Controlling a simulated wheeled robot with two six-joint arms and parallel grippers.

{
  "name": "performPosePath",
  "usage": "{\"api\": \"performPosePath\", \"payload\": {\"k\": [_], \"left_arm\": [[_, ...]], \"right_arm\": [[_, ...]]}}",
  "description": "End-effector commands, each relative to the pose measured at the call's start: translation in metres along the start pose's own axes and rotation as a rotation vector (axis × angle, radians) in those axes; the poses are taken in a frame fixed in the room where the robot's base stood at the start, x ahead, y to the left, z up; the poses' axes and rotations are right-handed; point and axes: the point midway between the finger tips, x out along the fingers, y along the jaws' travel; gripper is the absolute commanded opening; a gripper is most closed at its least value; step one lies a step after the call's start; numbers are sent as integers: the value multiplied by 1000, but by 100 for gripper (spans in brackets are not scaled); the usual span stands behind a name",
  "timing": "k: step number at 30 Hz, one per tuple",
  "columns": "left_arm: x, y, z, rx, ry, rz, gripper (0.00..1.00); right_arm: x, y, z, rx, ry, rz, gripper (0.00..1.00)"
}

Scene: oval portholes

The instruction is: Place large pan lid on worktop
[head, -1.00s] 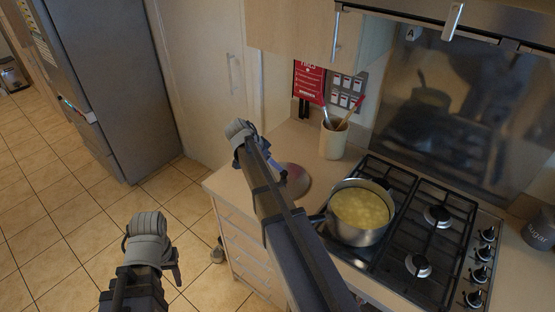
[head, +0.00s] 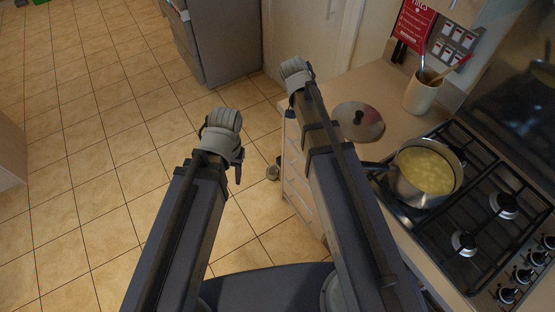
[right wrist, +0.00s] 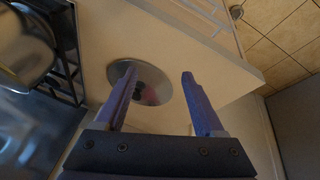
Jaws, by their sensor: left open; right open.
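The large pan lid (head: 358,122) is a round shiny metal disc with a dark knob. It lies flat, knob up, on the worktop (head: 385,92), left of the hob. In the right wrist view the lid (right wrist: 153,90) lies beyond my right gripper (right wrist: 158,84), whose two fingers are apart with nothing between them; one finger overlaps the lid in the picture. In the head view my right gripper's wrist end shows left of the lid, over the worktop's corner; its fingers are hidden. My left gripper (head: 224,142) is over the floor, open, with no object visible in it.
A steel pan (head: 427,178) of yellow food stands on the gas hob (head: 480,215), right of the lid. A utensil pot (head: 421,94) stands behind the lid. Drawers (head: 299,180) lie below the worktop edge. The tiled floor (head: 95,150) at left is clear.

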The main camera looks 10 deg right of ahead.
Motion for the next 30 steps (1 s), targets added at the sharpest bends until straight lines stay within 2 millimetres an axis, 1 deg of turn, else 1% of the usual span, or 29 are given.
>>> {"api": "performPosePath", "payload": {"k": [1,2,3,5,6,9,12,14,16,24,26,30], "left_arm": [[0,0,0,0,0,0,50],[0,0,0,0,0,0,50],[0,0,0,0,0,0,50],[0,0,0,0,0,0,50],[0,0,0,0,0,0,50],[0,0,0,0,0,0,50],[0,0,0,0,0,0,50],[0,0,0,0,0,0,50],[0,0,0,0,0,0,50],[0,0,0,0,0,0,50],[3,0,0,0,0,0,50],[22,2,-1,-1,0,0,50]], "right_arm": [[-12,2,46,-169,-34,-32,70],[-18,1,67,-268,-53,-51,70],[-25,0,93,-398,-78,-76,70],[-35,1,129,-578,-108,-115,70],[-40,2,150,-689,-125,-140,70],[-52,8,192,-916,-156,-196,70],[-59,12,217,-1064,-172,-235,70],[-62,13,226,-1116,-178,-250,70],[-63,14,230,-1148,-181,-258,70],[-63,13,230,-1156,-182,-260,70],[-60,12,231,-1155,-182,-259,70],[-42,8,237,-1153,-182,-259,70]]}}
